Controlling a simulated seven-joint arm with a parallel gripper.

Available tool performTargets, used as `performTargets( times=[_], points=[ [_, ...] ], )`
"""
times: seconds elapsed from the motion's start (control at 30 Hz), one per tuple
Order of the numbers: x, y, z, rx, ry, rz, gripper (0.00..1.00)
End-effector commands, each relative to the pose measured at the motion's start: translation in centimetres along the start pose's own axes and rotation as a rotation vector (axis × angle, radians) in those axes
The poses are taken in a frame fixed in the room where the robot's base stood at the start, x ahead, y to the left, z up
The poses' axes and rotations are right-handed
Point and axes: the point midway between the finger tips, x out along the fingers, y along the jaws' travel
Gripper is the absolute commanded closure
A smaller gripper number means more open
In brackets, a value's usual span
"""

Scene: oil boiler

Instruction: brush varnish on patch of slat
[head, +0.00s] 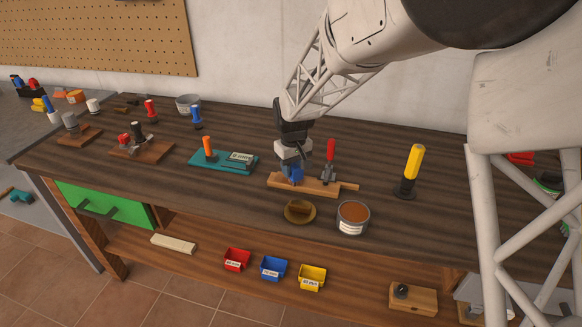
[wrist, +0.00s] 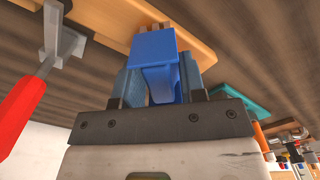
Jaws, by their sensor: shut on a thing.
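A pale wooden slat (head: 322,188) lies on the bench, with a red-handled clamp (head: 329,160) at its back edge. My gripper (head: 292,170) is above the left part of the slat, shut on a blue-handled brush (head: 296,177). In the wrist view the blue brush (wrist: 157,62) sits between the two fingers, and its far end is close to the slat (wrist: 195,22). I cannot tell whether the bristles touch the wood. The patch cannot be made out; my gripper and the brush cover part of the slat. An open tin (head: 352,220) with brown contents stands in front of the slat.
A small brown dish (head: 299,213) holding a brown piece sits left of the tin. A yellow-handled tool (head: 411,170) stands to the right. A teal board (head: 215,166) with an orange handle lies to the left. Coloured bins (head: 273,268) are on the lower shelf.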

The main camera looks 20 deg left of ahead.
Motion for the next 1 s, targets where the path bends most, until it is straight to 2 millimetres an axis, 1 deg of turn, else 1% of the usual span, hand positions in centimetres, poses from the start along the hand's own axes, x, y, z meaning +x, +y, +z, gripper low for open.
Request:
performTargets(
  times=[0.33,0.8,1.0],
  points=[
    [0.3,-0.1,0.0,0.000,-0.005,-0.001,0.81],
    [0.1,-1.6,-1.5,0.000,-0.003,-0.001,0.81],
    [0.0,-1.7,-1.6,0.000,-0.003,-0.001,0.81]
  ],
)
